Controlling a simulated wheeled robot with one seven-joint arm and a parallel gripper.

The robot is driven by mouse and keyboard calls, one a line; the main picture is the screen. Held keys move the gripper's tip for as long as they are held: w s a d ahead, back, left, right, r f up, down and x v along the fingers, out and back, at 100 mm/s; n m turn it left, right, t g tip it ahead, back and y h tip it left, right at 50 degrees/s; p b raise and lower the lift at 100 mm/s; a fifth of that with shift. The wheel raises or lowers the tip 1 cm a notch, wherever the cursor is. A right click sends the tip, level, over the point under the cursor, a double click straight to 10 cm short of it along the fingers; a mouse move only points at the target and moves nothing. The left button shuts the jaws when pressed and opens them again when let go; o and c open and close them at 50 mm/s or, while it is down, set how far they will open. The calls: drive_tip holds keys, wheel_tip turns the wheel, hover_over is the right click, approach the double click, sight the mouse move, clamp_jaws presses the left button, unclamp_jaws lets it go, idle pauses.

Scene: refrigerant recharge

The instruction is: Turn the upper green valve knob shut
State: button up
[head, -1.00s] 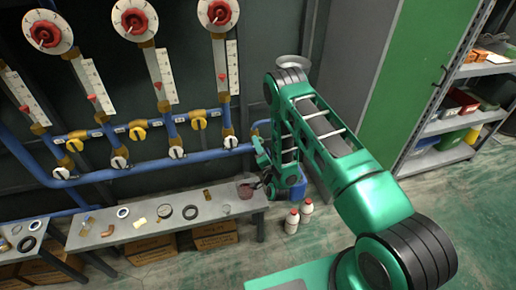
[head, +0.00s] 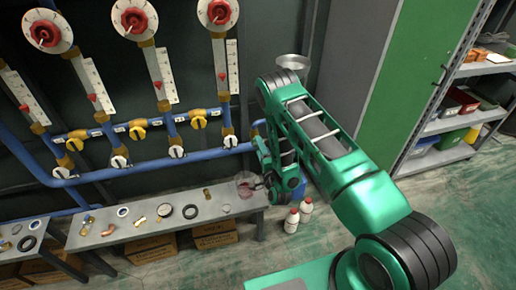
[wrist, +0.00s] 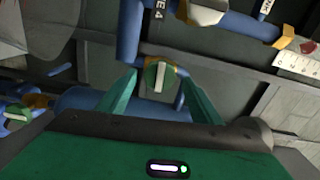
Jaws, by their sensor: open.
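A round green valve knob (wrist: 158,76) with a pale bar handle shows in the middle of the wrist view, on a brass-coloured fitting at the end of a blue pipe. My gripper (wrist: 160,82) is open, its two green fingers apart on either side of this knob in the picture. Dark gaps show between each finger and the knob; I see no contact. A second green knob (wrist: 18,112) is at the left edge of the wrist view. I cannot tell which knob is the upper one. In the head view my arm hides the green knobs.
A white knob (wrist: 205,10) and blue pipe lie just above in the wrist view. In the head view, gauges with red centres (head: 134,17), yellow valves (head: 138,132) and a grey bench (head: 150,222) with small parts are left of my arm. White bottles (head: 292,221) stand on the floor.

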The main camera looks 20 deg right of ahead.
drive_tip(key=s, duration=0.4)
drive_tip(key=shift+s, duration=0.4)
